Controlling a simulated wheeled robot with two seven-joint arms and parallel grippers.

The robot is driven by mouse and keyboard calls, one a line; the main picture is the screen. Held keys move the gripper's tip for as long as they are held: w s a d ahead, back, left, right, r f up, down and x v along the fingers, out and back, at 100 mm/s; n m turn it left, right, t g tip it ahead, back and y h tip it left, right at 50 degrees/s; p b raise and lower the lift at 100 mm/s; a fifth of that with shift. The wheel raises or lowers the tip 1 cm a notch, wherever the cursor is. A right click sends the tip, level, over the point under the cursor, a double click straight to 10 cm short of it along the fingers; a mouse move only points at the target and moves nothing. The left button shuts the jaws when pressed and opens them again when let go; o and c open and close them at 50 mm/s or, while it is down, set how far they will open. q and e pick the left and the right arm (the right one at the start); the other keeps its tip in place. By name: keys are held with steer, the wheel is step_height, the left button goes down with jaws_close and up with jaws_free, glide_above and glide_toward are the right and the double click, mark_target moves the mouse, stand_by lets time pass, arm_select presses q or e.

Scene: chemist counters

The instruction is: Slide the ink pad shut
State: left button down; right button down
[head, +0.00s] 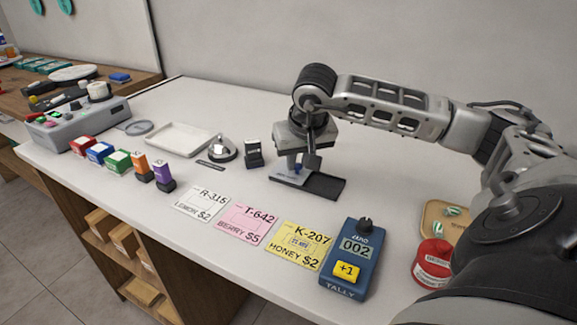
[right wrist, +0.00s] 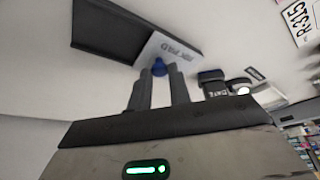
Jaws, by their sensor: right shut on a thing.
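The ink pad is a flat dark tray (head: 325,187) with a light grey sliding lid (head: 285,179) that carries a small blue knob. The lid sits toward the left end, and the dark pad lies uncovered to its right. The right wrist view shows the lid's "INK PAD" lettering (right wrist: 178,48), the dark tray (right wrist: 108,30) and the blue knob (right wrist: 159,66). My right gripper (head: 298,166) reaches down over the lid, its two fingers shut on the blue knob. My left gripper is out of view.
A black date stamp (head: 254,153) and a silver bell (head: 222,150) stand left of the pad. Price cards and a blue tally counter (head: 351,258) lie in front. A red tin (head: 433,263) stands front right. Counter behind the pad is clear.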

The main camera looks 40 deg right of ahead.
steer(key=shift+w, duration=0.1)
steer(key=c, duration=1.3)
jaws_free()
steer(key=shift+w+a, duration=0.1)
steer(key=shift+w, duration=0.05)
steer(key=p+v, duration=0.1)
steer(key=v, duration=1.5)
steer(key=shift+s+p, duration=0.2)
steer(key=shift+p, duration=0.15)
